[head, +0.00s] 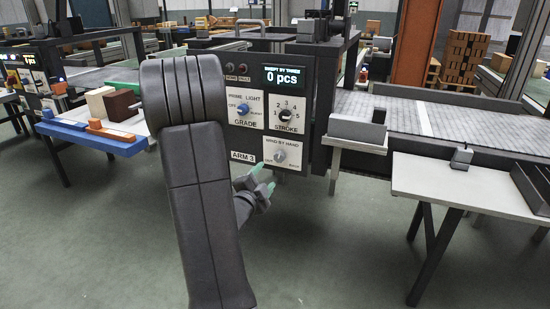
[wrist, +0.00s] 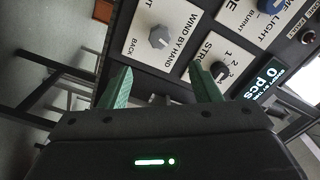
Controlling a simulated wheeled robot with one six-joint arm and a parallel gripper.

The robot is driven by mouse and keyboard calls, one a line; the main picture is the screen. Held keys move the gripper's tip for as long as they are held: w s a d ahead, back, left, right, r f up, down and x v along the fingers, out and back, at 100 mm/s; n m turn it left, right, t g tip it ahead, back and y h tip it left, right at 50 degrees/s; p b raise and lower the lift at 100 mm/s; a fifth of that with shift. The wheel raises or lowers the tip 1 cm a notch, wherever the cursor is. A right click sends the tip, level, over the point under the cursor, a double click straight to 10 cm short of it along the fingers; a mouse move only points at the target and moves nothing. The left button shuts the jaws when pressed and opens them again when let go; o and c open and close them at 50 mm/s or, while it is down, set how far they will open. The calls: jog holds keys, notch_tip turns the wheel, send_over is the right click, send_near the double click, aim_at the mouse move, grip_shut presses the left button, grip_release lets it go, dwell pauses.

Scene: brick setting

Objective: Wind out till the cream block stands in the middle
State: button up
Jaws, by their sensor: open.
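The cream block (head: 98,101) stands on the blue-edged table at the left, beside a dark brown block (head: 120,105). The grey WIND BY HAND knob (head: 280,155) sits low on the ARM 3 panel, with a BACK mark on its right; the knob also shows in the wrist view (wrist: 160,37). My gripper (head: 265,180) is below and left of the knob in the head view. In the wrist view my gripper (wrist: 161,72) has its two green fingers spread apart and empty, with the knob beyond them and not touched. The cream block is not in the wrist view.
Above the knob are the GRADE knob (head: 243,109), the STROKE dial (head: 286,115) and a display (head: 285,77) reading 0 pcs. Orange pieces (head: 110,132) lie along the blue edge (head: 75,133). A white table (head: 450,180) stands right. My arm hides part of the panel's left.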

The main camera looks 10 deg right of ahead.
aim_at(279, 159)
jog(key=x, duration=1.2)
jog(key=c, duration=1)
